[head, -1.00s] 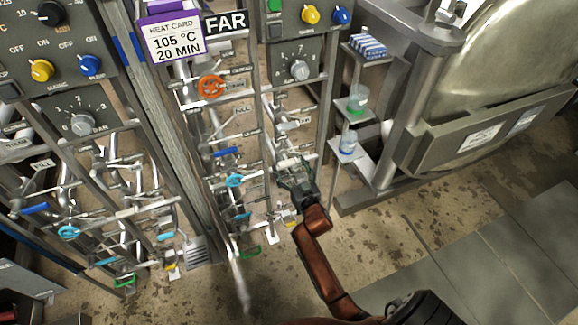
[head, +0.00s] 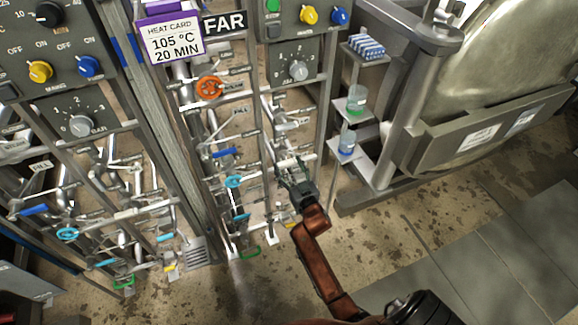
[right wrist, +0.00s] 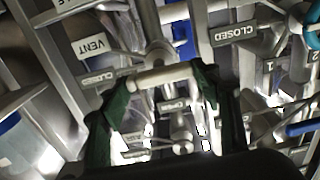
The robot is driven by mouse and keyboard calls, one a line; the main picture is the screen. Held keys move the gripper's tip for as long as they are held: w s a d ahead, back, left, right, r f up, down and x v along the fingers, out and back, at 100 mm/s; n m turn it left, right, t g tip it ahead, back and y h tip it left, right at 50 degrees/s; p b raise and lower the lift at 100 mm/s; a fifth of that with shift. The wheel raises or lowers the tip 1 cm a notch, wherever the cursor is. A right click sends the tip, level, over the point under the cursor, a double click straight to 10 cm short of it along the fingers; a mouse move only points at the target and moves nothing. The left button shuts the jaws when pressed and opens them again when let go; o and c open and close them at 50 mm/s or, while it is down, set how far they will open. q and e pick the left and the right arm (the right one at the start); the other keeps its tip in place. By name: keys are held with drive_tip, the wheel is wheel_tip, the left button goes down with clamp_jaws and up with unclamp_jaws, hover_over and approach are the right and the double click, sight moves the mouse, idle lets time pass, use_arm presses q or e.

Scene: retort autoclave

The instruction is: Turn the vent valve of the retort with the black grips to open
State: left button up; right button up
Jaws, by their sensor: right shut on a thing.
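My right gripper (head: 289,167) is at the right part of the far retort's pipe rack, low under its dial panel. In the right wrist view its two dark green fingers (right wrist: 157,95) are shut on a pale, bar-shaped valve handle (right wrist: 165,76), one finger at each end. A VENT label (right wrist: 92,45) is just left of this handle, and a partly covered label sits below it. In the head view the handle is mostly hidden by the gripper and is too small to read its angle. I see no black grips on it. My left gripper is not in view.
An orange wheel (head: 209,88), a blue lever (head: 224,153) and a light-blue wheel (head: 233,181) are on pipes left of the gripper. A post with small shelves (head: 351,105) stands right of it. A similar rack with a dial (head: 80,126) is at far left. Floor at lower right is clear.

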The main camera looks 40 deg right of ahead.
drive_tip(key=shift+n+p, duration=0.35)
drive_tip(key=shift+n, duration=0.65)
drive_tip(key=n, duration=0.2)
drive_tip(key=shift+a+n, duration=0.1)
drive_tip(key=shift+n, duration=0.6)
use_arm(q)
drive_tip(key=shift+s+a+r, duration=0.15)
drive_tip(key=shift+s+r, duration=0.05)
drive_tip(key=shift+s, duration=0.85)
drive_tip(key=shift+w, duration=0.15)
use_arm(e)
drive_tip(key=shift+n, duration=0.4)
drive_tip(key=o, duration=1.1)
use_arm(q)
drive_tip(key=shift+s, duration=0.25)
use_arm(e)
drive_tip(key=shift+o, duration=0.2)
